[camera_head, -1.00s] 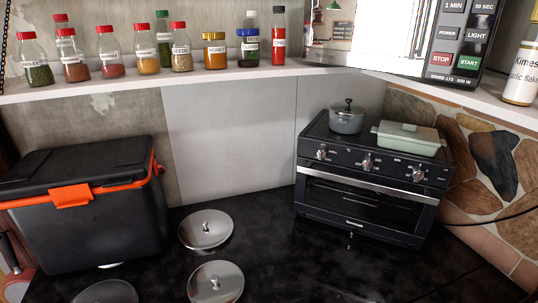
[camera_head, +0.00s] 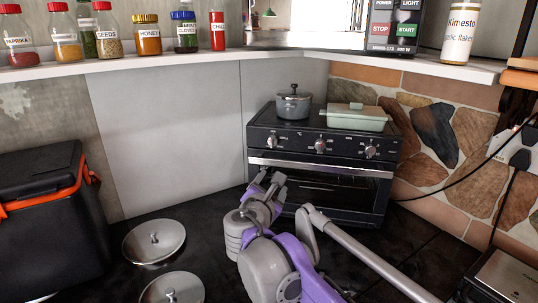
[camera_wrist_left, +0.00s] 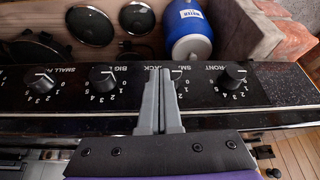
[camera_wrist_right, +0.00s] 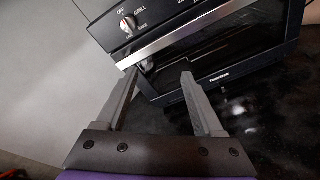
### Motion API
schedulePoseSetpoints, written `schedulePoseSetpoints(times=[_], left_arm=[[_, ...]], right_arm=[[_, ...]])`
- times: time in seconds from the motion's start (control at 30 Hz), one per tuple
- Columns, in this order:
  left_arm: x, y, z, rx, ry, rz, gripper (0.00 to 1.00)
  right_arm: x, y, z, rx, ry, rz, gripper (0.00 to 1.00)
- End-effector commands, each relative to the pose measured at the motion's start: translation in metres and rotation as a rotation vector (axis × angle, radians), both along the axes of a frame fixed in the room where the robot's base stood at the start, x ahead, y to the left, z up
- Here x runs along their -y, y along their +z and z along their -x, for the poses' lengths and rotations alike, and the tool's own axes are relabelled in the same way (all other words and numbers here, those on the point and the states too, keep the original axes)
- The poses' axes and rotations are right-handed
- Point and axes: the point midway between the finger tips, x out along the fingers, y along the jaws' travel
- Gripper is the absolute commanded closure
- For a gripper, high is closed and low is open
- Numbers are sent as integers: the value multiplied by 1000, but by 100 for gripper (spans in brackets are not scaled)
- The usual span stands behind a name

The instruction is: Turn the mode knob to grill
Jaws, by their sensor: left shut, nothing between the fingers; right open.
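The black toaster oven (camera_head: 322,200) stands on the dark counter, with three knobs on its front panel. The mode knob (camera_head: 271,143) is the left one. In the right wrist view the mode knob (camera_wrist_right: 128,24) has OFF, GRILL and BAKE printed around it; its exact setting is too small to tell. My right gripper (camera_wrist_right: 160,76) is open and empty, below the knob and apart from it, in front of the oven. In the head view my right gripper (camera_head: 268,180) is low at the oven's left front. My left gripper (camera_wrist_left: 160,72) is shut and empty over a stove's knob panel (camera_wrist_left: 120,88).
A grey pot (camera_head: 293,105) and a green lidded dish (camera_head: 354,117) sit on the oven. Two metal lids (camera_head: 154,241) lie on the counter to the left. A black cooler (camera_head: 50,230) stands far left. A shelf (camera_head: 200,57) with jars runs above. A stone wall and cables are right.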

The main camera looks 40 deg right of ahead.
Motion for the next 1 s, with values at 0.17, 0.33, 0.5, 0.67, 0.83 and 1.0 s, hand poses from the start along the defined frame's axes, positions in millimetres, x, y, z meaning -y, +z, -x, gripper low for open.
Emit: schedulePoseSetpoints(times=[0.17,0.33,0.5,0.67,0.83,1.0], left_arm=[[0,-14,2,-4,0,0,100],[0,-15,2,-5,0,0,100],[0,-15,2,-5,0,0,100],[0,-14,2,-5,0,0,100],[0,-14,2,-4,0,0,100],[0,-13,2,-4,0,0,100]], right_arm=[[8,34,-32,-143,68,305,31],[12,46,-43,-185,83,393,31],[30,46,-58,-186,81,393,31],[53,46,-79,-185,81,391,31],[74,45,-99,-184,81,389,31],[85,45,-110,-184,82,390,31]])
